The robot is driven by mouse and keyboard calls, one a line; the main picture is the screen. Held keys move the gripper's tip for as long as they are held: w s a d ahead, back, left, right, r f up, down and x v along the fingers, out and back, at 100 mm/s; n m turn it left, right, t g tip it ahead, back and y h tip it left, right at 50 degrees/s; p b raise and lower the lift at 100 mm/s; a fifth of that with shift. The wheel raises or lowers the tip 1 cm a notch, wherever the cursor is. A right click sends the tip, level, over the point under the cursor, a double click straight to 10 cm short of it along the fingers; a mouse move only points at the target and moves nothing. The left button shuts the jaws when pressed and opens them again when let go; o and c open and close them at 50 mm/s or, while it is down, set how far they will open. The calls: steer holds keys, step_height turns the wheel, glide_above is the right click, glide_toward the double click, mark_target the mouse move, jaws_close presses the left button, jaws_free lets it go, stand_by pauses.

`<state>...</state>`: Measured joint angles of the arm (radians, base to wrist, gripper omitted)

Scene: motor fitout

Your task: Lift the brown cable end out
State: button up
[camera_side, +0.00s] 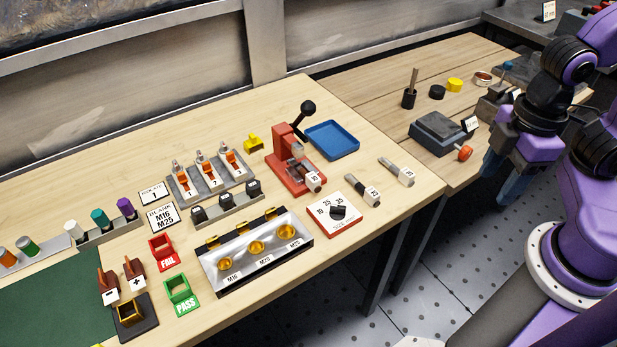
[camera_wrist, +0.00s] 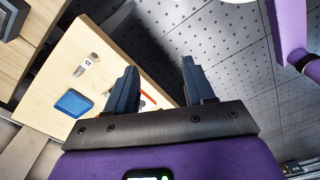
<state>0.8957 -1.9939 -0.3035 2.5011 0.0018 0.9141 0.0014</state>
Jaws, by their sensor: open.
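Cable ends stand in grey holders at the left of the bench in the side view. The one nearest to brown is an orange-brown cable end (camera_side: 7,257) at the left edge, upright beside a green cable end (camera_side: 27,246). White (camera_side: 74,232), teal (camera_side: 99,218) and purple (camera_side: 125,207) ones stand in another holder. My gripper (camera_side: 503,188) is far to the right, beyond the bench edge and over the floor. It is open and empty; the wrist view shows its two fingers apart (camera_wrist: 158,66). No cable end can be made out in the wrist view.
A red press (camera_side: 283,150), blue tray (camera_side: 331,140) and metal tray with brass rings (camera_side: 243,270) stand on the bench. Red FAIL (camera_side: 162,253) and green PASS (camera_side: 181,294) boxes lie near the front. A dark grey device (camera_side: 437,133) sits near my gripper.

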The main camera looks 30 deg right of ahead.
steer(key=w+a+r+m, duration=0.1)
steer(key=w+a+m, duration=0.2)
steer(key=w+a, duration=0.3)
steer(key=w+a+r+m, duration=0.1)
steer(key=w+a+m, duration=0.25)
steer(key=w, duration=0.55)
steer(key=m, duration=0.6)
glide_toward(314, 178)
step_height(314, 178, down, 4)
steer(key=shift+r, duration=0.15)
steer(key=shift+w+a+f, duration=0.1)
steer(key=shift+a+f, duration=0.05)
steer(key=shift+f, duration=2.75)
jaws_close()
